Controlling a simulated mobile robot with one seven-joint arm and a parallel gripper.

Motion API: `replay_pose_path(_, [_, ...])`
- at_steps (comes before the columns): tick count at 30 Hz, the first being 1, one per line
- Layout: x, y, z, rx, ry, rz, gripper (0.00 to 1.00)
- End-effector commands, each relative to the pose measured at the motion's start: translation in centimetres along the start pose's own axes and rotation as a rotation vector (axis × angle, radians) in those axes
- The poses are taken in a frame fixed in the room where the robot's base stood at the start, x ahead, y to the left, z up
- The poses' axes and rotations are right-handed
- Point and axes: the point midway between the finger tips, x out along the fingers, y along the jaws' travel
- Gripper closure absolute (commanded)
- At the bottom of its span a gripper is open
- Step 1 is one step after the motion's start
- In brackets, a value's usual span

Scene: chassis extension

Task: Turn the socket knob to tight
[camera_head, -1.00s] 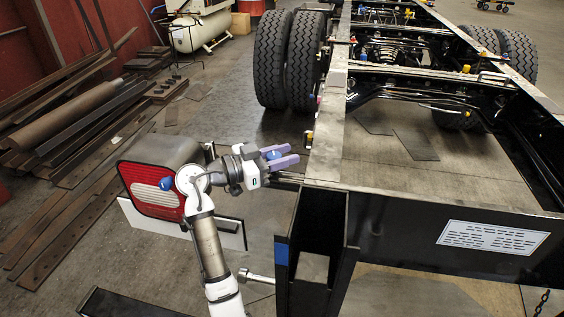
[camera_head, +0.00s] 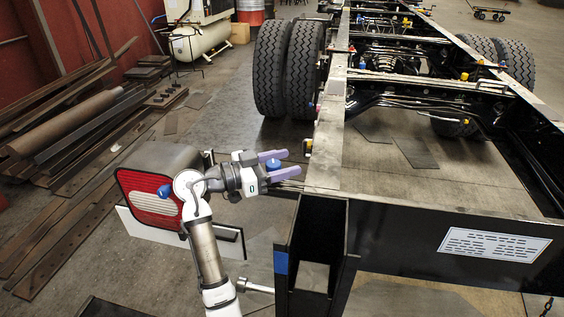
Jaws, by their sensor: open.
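My gripper (camera_head: 293,162) is open, with its two purple fingers apart and pointing right towards the left rail of the chassis. A small blue round piece (camera_head: 273,164) shows between the fingers, nearer their base than their tips. It looks like a knob, but I cannot tell for sure whether it is the socket knob or whether a finger touches it. Thin rods or lines run from beside the lower finger to the chassis frame (camera_head: 325,160). No tight marking can be made out at this size.
A red and white tail light (camera_head: 151,197) stands behind my arm at the left. A black open bracket (camera_head: 320,235) is at the front corner of the chassis. Dual tyres (camera_head: 287,68) stand further back. Metal bars (camera_head: 70,125) lie on the floor at the left.

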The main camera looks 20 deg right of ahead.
Motion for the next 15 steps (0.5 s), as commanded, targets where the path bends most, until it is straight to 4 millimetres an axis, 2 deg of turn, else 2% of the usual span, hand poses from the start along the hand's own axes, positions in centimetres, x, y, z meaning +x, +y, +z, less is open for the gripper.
replay_pose_path(4, [0.0, 0.0, -0.6, 0.003, 0.0, 0.0, 0.47])
replay_pose_path(7, [0.0, 0.0, -1.8, 0.006, 0.0, 0.0, 0.47])
replay_pose_path(15, [0.0, 0.0, -7.9, 0.008, 0.001, -0.001, 0.47])
